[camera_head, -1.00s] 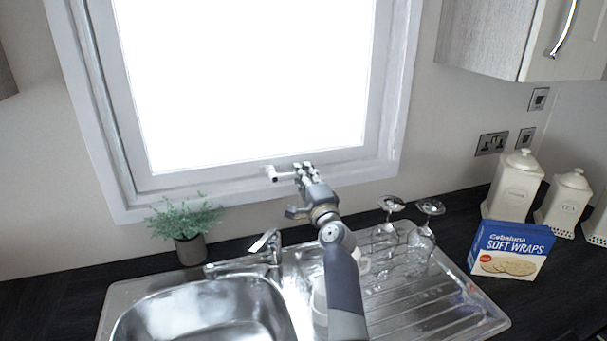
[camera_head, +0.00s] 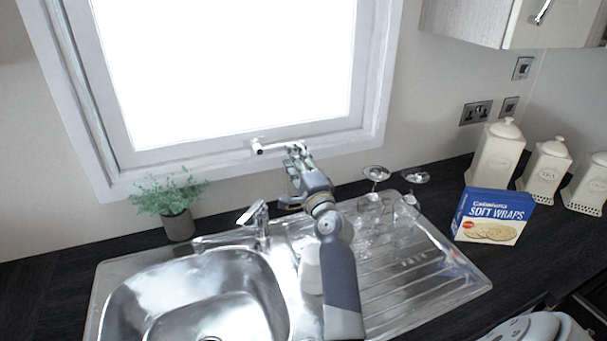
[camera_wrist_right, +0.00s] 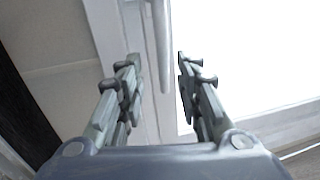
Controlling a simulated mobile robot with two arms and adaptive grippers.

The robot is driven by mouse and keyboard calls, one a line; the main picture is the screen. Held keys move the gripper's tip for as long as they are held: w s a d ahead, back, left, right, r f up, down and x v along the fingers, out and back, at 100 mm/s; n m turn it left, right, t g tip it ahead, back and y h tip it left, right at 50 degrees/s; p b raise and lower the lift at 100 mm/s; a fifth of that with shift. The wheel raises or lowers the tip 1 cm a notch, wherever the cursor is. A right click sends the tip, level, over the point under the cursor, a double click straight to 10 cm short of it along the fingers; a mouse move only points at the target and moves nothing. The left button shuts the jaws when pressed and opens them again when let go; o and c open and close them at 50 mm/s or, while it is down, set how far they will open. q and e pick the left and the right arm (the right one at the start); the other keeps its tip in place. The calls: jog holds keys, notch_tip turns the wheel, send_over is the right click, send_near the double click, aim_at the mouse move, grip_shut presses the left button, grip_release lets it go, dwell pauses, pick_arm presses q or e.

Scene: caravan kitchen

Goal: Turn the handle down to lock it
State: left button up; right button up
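The window handle (camera_head: 268,148) is a whitish lever with a rounded left end, lying nearly level in the head view on the lower frame of the window (camera_head: 235,143). My right gripper (camera_head: 296,152) is at the handle's right end and covers part of it. In the right wrist view my right gripper (camera_wrist_right: 155,62) is open, with its two fingers apart. The pale bar of the handle (camera_wrist_right: 160,45) shows beyond and between the fingertips, with gaps on both sides; whether either finger touches it I cannot tell. My left gripper is not in view.
Below the window are a steel sink (camera_head: 110,305), a tap (camera_head: 258,225) and a drainer with upturned glasses (camera_head: 375,174). A potted plant (camera_head: 177,222) stands left.

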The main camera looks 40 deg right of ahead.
jog(key=v, duration=0.6)
jog(key=shift+s, duration=0.25)
